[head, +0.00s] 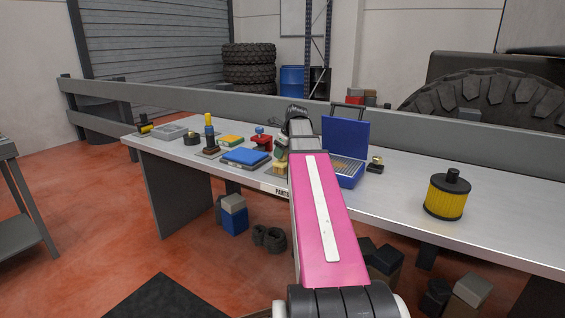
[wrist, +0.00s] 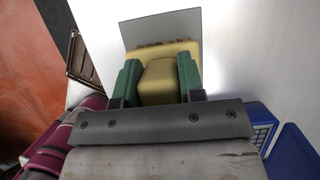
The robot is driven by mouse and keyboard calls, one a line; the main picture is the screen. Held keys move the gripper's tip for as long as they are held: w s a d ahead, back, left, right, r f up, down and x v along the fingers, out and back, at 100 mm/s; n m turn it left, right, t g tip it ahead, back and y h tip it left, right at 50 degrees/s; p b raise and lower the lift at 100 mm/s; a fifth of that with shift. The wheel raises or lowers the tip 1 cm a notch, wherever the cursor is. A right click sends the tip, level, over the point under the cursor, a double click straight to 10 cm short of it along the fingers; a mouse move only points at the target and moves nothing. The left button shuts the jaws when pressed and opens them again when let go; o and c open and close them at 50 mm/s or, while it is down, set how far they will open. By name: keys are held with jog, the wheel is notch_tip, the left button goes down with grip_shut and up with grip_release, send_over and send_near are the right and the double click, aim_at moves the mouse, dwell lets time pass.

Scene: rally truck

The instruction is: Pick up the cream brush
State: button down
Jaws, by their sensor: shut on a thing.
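The cream brush (wrist: 158,82) is in the wrist view, between the two green fingers of my gripper (wrist: 158,88). The fingers are shut on its narrower block, and its wider part with brownish bristles lies just beyond. A flat grey plate (wrist: 160,28) shows behind the brush; I cannot tell whether the brush touches it. In the head view the brush (head: 280,168) shows as a small cream patch at the worktop, left of my pink arm. My gripper (head: 281,157) is partly hidden there by the arm.
An open blue case (head: 345,140) stands close on the right. A red item (head: 262,142), a blue pad (head: 245,157) and several small parts lie to the left. A yellow-and-black filter (head: 447,197) stands farther right. A grey rail (head: 210,103) runs behind the bench.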

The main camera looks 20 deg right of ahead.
jog(key=shift+r, duration=0.1)
jog(key=shift+r, duration=0.55)
notch_tip(320, 180, up, 2)
jog(key=shift+r, duration=0.2)
jog(key=s+a+r, duration=0.5)
jog(key=a+r, duration=0.2)
jog(key=a, duration=0.3)
jog(key=shift+a+r, duration=0.15)
jog(key=shift+a, duration=0.1)
jog(key=c, duration=1.3)
grip_release()
jog(key=c, duration=0.5)
